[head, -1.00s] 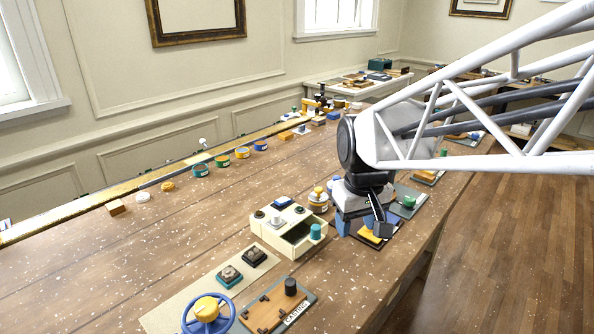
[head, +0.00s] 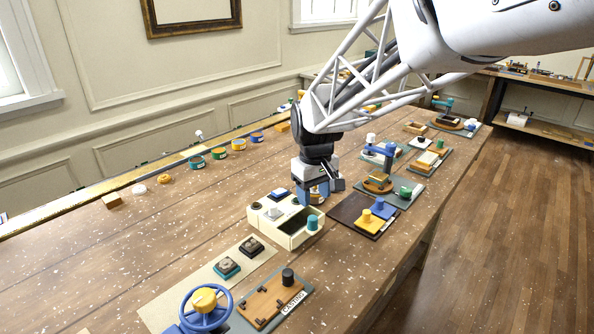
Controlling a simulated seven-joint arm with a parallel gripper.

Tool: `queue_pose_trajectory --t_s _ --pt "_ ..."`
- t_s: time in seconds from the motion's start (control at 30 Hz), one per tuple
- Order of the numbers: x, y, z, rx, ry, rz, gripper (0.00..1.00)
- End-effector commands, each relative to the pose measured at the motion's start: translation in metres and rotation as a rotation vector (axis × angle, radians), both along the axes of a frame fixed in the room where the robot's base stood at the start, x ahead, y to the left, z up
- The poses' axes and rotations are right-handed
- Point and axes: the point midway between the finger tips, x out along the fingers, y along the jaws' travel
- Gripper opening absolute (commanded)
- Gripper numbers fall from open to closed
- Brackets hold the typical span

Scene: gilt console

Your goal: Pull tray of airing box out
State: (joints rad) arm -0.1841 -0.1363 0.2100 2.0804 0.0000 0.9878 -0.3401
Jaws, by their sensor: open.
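The cream box (head: 268,226), which looks like the airing box, stands on the table near the middle of the head view. Small knobs and a dark blue piece sit on its top. An open-topped compartment shows at its right side, and this looks like the tray (head: 292,241). A teal knob (head: 313,224) stands at the tray's right end. My gripper (head: 319,196) is open and points down just behind the box's right part, apart from the teal knob as far as I can see. Its fingertips are partly hard to make out against a round piece behind them.
A dark board with yellow and blue pieces (head: 365,215) lies right of the box. A blue handwheel (head: 206,310) and a casting board (head: 268,306) are in front. Several small coloured pots line the back left. Bare wood lies left of the box.

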Motion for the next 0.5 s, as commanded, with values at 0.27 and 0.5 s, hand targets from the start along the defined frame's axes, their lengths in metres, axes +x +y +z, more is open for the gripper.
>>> queue_pose_trajectory --t_s 0.27,0.5 --pt "0.0 0.0 -0.004 -0.001 0.001 0.0 0.52" --pt "-0.001 0.0 -0.023 -0.001 0.003 0.0 0.52"
